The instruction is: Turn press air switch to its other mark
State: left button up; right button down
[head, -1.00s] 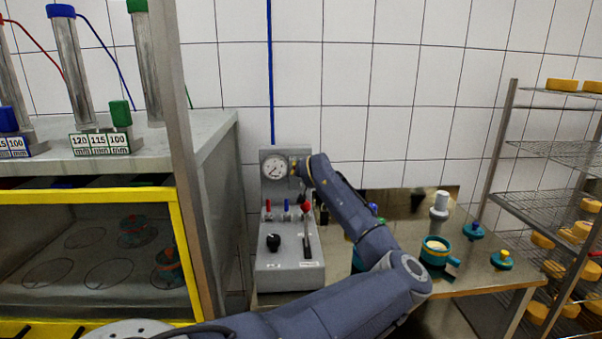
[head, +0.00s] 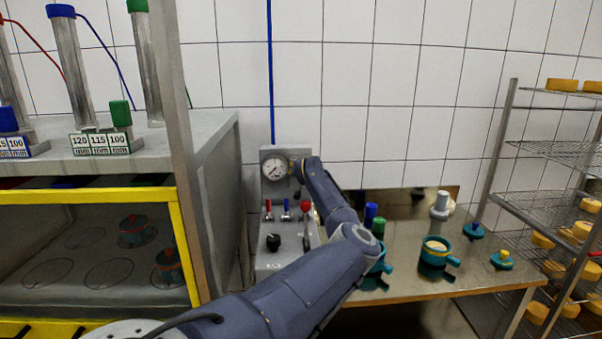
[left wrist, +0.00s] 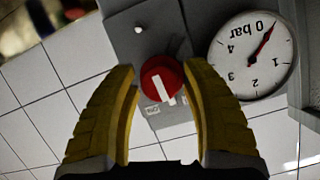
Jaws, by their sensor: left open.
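The press air switch is a round red knob (left wrist: 158,74) with a white bar mark, on a grey panel in the left wrist view. Its bar points down and slightly right in that view, towards small labels (left wrist: 170,108) partly covered by the knob and fingers. My left gripper (left wrist: 165,82) is open, with its yellow fingers on either side of the knob; I cannot tell whether they touch it. In the head view my left gripper (head: 297,165) is beside the pressure gauge (head: 274,168) and hides the knob. My right gripper is not in view.
Below the gauge is a grey control box (head: 268,262) with small valves, a black knob (head: 273,242) and a red-topped lever (head: 306,207). A steel table (head: 470,283) with moulds is right. A yellow-framed cabinet (head: 183,240) stands left, a cheese rack (head: 545,150) far right.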

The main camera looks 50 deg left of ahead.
pick_arm(q)
jog(key=shift+o, duration=0.3)
jog(key=shift+w+a, duration=0.15)
jog(key=shift+a, duration=0.1)
jog(key=shift+f, duration=0.1)
grip_shut()
